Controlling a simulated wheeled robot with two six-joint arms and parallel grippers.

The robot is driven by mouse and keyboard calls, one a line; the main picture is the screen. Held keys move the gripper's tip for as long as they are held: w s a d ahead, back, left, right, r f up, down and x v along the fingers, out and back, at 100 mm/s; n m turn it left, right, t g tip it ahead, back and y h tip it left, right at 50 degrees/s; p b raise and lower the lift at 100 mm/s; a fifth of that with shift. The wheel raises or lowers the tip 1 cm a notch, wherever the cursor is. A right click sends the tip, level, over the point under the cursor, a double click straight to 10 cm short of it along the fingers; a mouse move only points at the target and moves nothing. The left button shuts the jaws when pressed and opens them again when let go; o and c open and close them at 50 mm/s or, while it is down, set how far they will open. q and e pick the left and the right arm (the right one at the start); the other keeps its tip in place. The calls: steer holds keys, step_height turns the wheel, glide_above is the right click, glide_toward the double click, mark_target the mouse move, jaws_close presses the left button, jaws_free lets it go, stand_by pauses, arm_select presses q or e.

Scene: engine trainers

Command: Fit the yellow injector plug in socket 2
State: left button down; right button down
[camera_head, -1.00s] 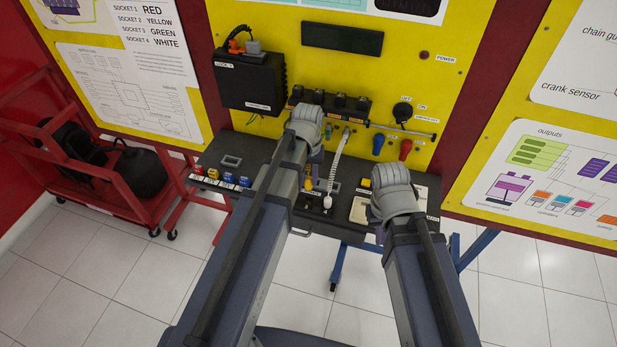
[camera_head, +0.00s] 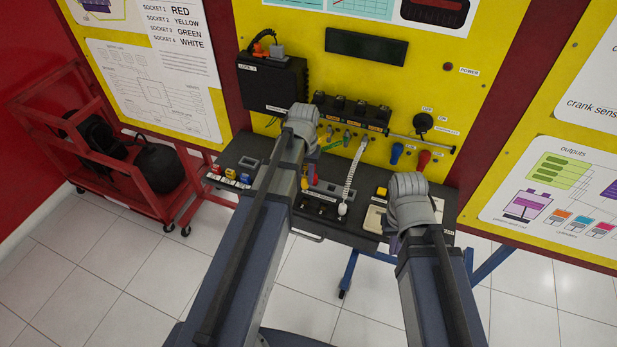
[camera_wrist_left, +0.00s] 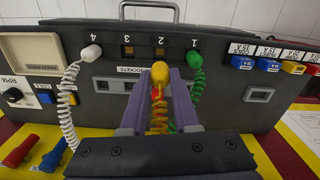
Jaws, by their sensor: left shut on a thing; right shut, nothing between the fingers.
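My left gripper (camera_wrist_left: 158,92) is shut on the yellow injector plug (camera_wrist_left: 160,73), seen in the left wrist view. The plug's coiled cord hangs between the fingers. Socket 2 (camera_wrist_left: 160,51) is a square opening just beyond the plug's tip; a small gap seems to separate them. A green plug (camera_wrist_left: 195,58) stands at socket 1 and a white plug (camera_wrist_left: 91,53) at socket 4. Socket 3 (camera_wrist_left: 127,51) is empty.
The dark bench (camera_head: 234,152) carries several coloured fuses (camera_wrist_left: 268,64) on one side. The white coiled cord (camera_head: 352,178) runs up to the yellow panel (camera_head: 450,100). A red cart (camera_head: 110,165) stands at left.

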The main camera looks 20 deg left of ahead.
mark_target(305, 188)
arm_select(q)
steer(key=shift+f+b, duration=2.65)
steer(key=shift+f, duration=0.15)
steer(key=shift+f+b, duration=0.85)
steer(key=shift+b, duration=0.05)
steer(key=c, duration=0.9)
jaws_free()
steer(key=shift+r, duration=0.1)
steer(key=shift+r+p, duration=2.7)
steer(key=shift+p, duration=0.1)
steer(key=shift+r, duration=0.1)
